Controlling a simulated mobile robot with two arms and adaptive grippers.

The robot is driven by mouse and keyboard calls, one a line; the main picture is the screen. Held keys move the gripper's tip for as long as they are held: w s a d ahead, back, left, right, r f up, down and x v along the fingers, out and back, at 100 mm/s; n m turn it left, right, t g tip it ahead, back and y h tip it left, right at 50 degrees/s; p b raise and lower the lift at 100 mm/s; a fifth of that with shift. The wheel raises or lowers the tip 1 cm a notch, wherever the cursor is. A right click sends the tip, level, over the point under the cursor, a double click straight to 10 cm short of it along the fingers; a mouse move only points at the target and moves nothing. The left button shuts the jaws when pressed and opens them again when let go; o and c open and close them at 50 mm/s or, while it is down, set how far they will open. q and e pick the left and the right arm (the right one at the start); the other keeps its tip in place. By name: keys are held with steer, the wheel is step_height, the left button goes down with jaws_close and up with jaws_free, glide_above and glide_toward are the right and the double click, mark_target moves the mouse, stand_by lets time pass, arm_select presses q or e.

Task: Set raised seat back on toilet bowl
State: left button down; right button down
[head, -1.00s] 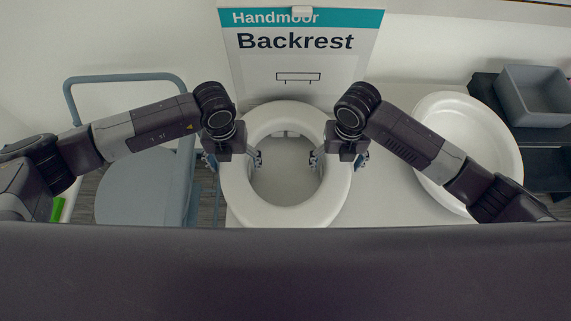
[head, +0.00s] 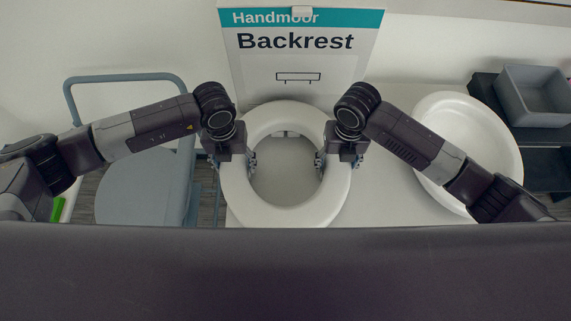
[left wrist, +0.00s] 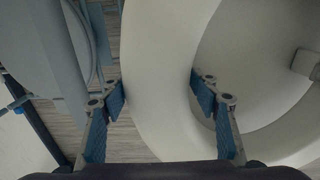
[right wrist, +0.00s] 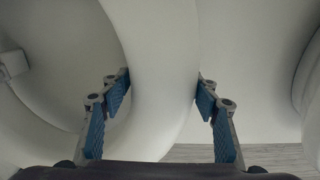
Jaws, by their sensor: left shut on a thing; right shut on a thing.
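The raised seat (head: 286,213) is a thick white ring in the middle of the head view. My left gripper (head: 232,162) is shut on the ring's left side, one finger inside the opening and one outside. The left wrist view shows its blue pads against the white rim (left wrist: 158,60). My right gripper (head: 340,162) is shut the same way on the right side, where the right wrist view shows the rim (right wrist: 160,50) between its pads. I cannot clearly make out a toilet bowl under the ring, or any gap there.
A pale table or plinth (head: 395,205) lies around the ring. A white oval, dish-like piece (head: 460,140) is to the right, with a grey bin (head: 535,98) beyond. A blue-grey chair (head: 145,185) stands at left.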

mark_target(234, 161)
arm_select(q)
steer(key=shift+r, duration=0.15)
arm_select(e)
steer(key=shift+r, duration=0.15)
